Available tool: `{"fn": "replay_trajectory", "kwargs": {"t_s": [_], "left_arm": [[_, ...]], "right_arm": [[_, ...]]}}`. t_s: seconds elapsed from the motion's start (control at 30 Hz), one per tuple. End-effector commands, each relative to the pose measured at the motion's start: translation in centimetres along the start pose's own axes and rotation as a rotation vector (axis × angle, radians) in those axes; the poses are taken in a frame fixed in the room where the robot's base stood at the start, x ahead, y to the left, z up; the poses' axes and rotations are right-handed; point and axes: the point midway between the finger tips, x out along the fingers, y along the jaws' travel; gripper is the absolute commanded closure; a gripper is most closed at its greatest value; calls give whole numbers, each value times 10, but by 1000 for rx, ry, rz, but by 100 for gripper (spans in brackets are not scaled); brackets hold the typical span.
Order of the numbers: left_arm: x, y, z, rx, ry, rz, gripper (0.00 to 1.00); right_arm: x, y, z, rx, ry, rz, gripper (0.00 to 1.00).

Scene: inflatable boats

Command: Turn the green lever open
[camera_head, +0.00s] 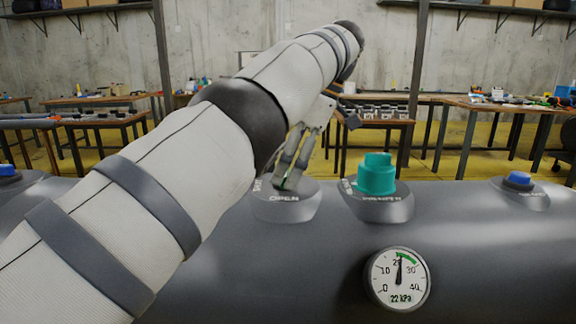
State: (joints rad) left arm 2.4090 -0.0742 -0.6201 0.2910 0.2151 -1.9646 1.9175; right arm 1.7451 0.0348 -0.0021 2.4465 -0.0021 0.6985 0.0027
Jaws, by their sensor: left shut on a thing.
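My left arm reaches in from the left and bends down. My left gripper (288,180) is shut on the green lever (283,184), of which only a small bit shows between and below the fingers. The lever sits on a grey round valve base (287,208) marked "OPEN" on top of the grey boat tube (230,270). The fingers and arm hide most of the lever, so I cannot tell its exact angle. My right gripper is not in view.
A teal cap (376,174) stands on a second grey base just right of my gripper. A gauge (399,279) on the tube's front reads 22 kPa. Blue buttons (519,179) sit at the far ends. Workbenches (500,104) stand behind.

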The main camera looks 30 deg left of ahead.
Motion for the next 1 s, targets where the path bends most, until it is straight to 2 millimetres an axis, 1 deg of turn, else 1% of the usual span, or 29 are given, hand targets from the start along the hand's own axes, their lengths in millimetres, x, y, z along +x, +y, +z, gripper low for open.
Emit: {"fn": "replay_trajectory", "kwargs": {"t_s": [0.2,0.23,0.27,0.3,0.77,0.87,1.0], "left_arm": [[0,0,0,-4,1,-2,76],[0,0,0,-4,1,-2,44],[0,0,0,-4,1,-2,37],[0,0,0,-4,1,-2,28],[-2,-2,-1,22,1,9,28],[-4,-3,-4,82,0,37,28],[-7,-4,-8,237,-2,109,28]], "right_arm": [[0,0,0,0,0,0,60],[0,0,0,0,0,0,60],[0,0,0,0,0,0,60],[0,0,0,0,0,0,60],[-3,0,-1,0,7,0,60],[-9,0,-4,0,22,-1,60],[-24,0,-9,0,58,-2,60]]}}
